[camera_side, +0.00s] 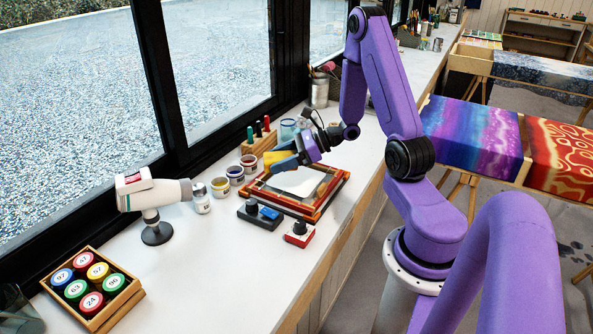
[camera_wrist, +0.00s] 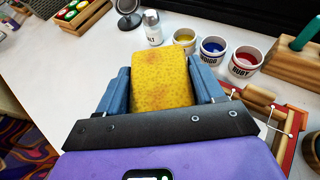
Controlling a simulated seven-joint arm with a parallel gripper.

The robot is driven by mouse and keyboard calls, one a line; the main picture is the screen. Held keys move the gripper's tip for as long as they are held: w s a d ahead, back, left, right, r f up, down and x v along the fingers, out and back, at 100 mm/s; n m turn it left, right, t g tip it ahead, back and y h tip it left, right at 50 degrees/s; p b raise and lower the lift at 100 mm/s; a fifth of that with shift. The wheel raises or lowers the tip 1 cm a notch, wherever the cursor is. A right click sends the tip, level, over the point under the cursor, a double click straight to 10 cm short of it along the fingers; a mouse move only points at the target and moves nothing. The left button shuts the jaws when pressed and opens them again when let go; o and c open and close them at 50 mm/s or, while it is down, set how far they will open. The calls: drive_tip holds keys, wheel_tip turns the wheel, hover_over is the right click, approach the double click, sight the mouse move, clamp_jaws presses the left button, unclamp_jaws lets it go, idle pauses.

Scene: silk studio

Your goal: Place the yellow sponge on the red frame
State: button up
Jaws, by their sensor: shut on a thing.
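The yellow sponge (camera_wrist: 162,82) is between the blue fingers of my gripper (camera_wrist: 163,88) in the wrist view, and the gripper is shut on it. In the side view the sponge (camera_side: 275,157) shows at the tip of my gripper (camera_side: 284,157), above the far left part of the red frame. The red frame (camera_side: 318,211) lies on the white worktop, with a pale sheet (camera_side: 297,183) inside it. In the wrist view only a corner of the frame (camera_wrist: 289,145) shows at the right, partly hidden by my gripper.
Paint cups (camera_side: 220,187) and a small bottle (camera_side: 201,199) stand left of the frame. A wooden block with coloured handles (camera_side: 262,142) is behind. A white lamp-like device (camera_side: 155,197) and a tray of numbered discs (camera_side: 93,282) are farther left.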

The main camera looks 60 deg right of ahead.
sight(297, 178)
drive_tip(key=d+m+t+h, duration=0.2)
drive_tip(key=d+m+h, duration=0.1)
drive_tip(key=d, duration=0.4)
drive_tip(key=shift+s+d+f, duration=0.1)
drive_tip(key=shift+f, duration=1.3)
drive_tip(key=shift+s+d+f, duration=0.1)
drive_tip(key=shift+s+f, duration=0.05)
drive_tip(key=shift+f, duration=1.2)
drive_tip(key=shift+s+d+f, duration=0.1)
drive_tip(key=shift+f, duration=1.3)
drive_tip(key=shift+f, duration=0.1)
drive_tip(key=o, duration=1)
